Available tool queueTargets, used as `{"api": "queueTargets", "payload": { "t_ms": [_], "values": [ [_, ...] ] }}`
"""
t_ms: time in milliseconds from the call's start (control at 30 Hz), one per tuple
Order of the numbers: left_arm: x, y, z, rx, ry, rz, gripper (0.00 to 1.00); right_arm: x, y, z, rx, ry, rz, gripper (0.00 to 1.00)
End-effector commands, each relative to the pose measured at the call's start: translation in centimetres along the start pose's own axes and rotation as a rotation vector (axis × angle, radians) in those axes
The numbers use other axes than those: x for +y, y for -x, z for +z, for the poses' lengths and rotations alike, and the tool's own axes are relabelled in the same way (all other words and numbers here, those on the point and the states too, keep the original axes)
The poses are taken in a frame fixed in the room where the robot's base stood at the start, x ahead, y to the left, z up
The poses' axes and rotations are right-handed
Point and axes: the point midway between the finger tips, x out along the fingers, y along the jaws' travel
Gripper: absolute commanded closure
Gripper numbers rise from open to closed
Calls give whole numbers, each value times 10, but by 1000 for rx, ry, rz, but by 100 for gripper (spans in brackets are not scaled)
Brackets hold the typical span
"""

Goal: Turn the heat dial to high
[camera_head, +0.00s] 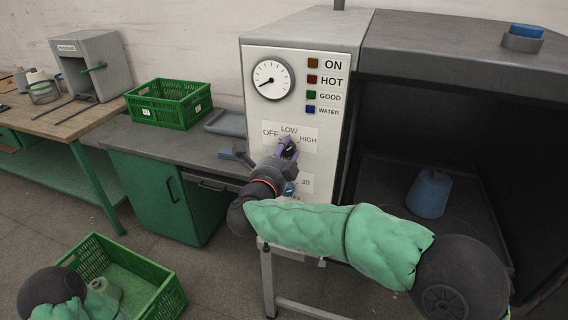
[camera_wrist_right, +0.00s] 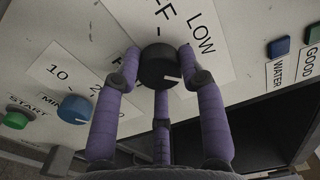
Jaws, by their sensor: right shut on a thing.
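The heat dial is a black knob (camera_wrist_right: 160,66) with a white mark, on the white control panel (camera_head: 268,112). In the head view, OFF is at its left, LOW above and HIGH at its right. My right gripper (camera_head: 287,149) has its purple fingers around the knob and hides most of it there. The right wrist view shows the fingers (camera_wrist_right: 160,72) shut on the knob. There the white mark points right and slightly down, past the word LOW (camera_wrist_right: 202,46); HIGH is hidden. My left gripper is not in view; only part of its arm shows at bottom left.
A round gauge (camera_head: 272,79) and indicator lamps are above the dial. A blue dial (camera_wrist_right: 75,108) and a green START button (camera_wrist_right: 15,118) are close by. Green crates stand on the bench (camera_head: 168,103) and floor (camera_head: 168,296).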

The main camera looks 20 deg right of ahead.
Motion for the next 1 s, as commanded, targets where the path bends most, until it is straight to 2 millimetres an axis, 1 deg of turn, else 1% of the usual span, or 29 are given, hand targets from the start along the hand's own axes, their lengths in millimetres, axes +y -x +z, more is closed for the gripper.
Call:
{"api": "queueTargets", "payload": {
  "t_ms": [33, 100, 400, 633, 1000],
  "values": [
    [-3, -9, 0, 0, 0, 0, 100, -3, -2, -5, 14, -49, -11, 92],
    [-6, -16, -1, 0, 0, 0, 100, -3, -2, -6, 15, -102, -10, 92],
    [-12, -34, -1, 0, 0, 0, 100, -2, -2, -5, 15, -262, -8, 92],
    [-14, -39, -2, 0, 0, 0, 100, -1, -2, -6, 15, -314, -5, 92],
    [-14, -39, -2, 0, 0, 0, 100, 0, -2, -5, 16, -322, -1, 92]
  ]
}}
